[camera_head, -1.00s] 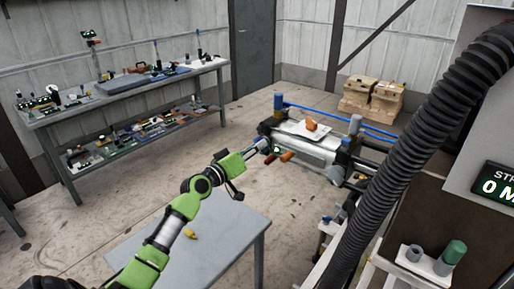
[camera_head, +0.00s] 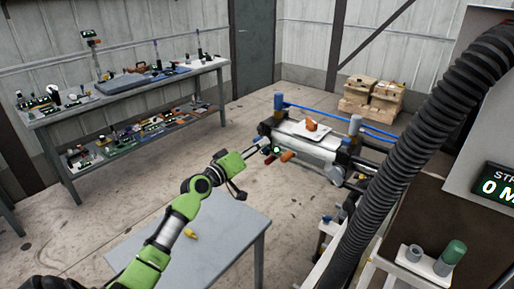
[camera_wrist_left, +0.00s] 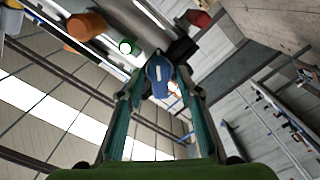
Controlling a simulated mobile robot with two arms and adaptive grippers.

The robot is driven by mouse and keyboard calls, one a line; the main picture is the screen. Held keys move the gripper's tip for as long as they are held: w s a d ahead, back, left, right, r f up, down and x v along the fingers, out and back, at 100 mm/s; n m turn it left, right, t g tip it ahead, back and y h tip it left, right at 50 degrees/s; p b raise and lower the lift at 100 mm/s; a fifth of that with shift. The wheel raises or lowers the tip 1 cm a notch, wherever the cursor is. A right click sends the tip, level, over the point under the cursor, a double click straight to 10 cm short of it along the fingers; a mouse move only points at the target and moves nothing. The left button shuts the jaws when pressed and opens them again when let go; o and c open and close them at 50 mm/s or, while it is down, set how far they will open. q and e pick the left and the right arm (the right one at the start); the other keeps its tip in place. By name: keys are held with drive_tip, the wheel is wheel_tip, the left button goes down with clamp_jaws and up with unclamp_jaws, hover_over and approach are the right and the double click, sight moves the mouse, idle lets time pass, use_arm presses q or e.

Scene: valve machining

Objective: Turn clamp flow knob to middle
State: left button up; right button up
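A blue knob (camera_wrist_left: 160,70) with a white mark on its face shows in the left wrist view, between the tips of my left gripper (camera_wrist_left: 161,82). The two fingers stand apart on either side of the knob, with a narrow gap at its right side. I cannot tell whether the left finger touches it. In the head view my left gripper (camera_head: 258,146) reaches the near left end of the clamp machine (camera_head: 305,148), where the blue knob is too small to make out. My right gripper is not in view.
An orange knob (camera_wrist_left: 87,26), a lit green button (camera_wrist_left: 126,47) and a red knob (camera_wrist_left: 198,18) sit close to the gripper. A grey table (camera_head: 225,222) stands below my left arm. A black ribbed hose (camera_head: 415,125) crosses the right side.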

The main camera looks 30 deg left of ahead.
use_arm(q)
drive_tip(key=s+a, duration=0.1)
drive_tip(key=s, duration=1.1)
idle(0.5)
